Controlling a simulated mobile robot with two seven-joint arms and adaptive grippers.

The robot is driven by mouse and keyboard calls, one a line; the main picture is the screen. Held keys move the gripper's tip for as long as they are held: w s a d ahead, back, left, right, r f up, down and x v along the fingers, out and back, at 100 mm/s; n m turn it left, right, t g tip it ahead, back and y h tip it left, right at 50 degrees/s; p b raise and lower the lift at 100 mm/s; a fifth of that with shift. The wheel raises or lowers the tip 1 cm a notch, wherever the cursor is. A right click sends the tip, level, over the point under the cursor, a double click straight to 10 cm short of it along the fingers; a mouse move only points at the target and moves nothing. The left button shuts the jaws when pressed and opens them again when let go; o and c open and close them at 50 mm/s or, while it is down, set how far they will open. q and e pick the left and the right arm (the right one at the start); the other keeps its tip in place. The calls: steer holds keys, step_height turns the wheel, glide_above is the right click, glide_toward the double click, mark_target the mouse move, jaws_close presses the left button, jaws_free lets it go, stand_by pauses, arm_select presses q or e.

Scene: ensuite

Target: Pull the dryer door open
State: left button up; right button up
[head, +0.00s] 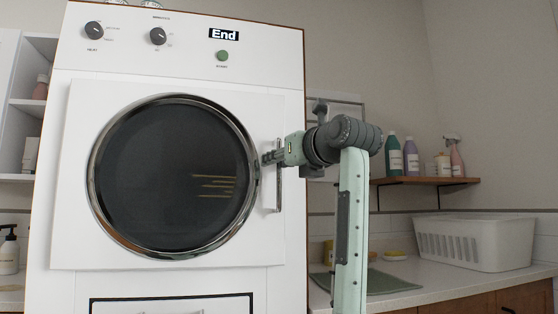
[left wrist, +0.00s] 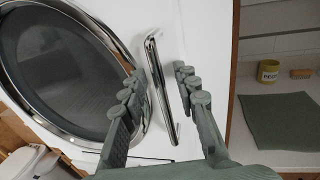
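The dryer (head: 160,281) is white, with a square door (head: 170,175) that has a round dark window in a chrome ring. The door looks closed. A vertical metal handle (head: 278,192) is on the door's right side. My left gripper (head: 268,158) is at the upper part of the handle. In the left wrist view, the handle (left wrist: 158,85) passes between the spread fingers of the gripper (left wrist: 157,88), with a gap visible on each side. The gripper is open and holds nothing. My right gripper is in neither view.
A counter (head: 420,288) with a green mat (head: 375,282) and a white basket (head: 475,242) is right of the dryer. A wooden shelf (head: 425,181) with bottles is above it. White shelving (head: 40,109) stands on the left. The space before the door looks clear.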

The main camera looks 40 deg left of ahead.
arm_select(q)
steer(key=shift+c, duration=0.6)
jaws_close()
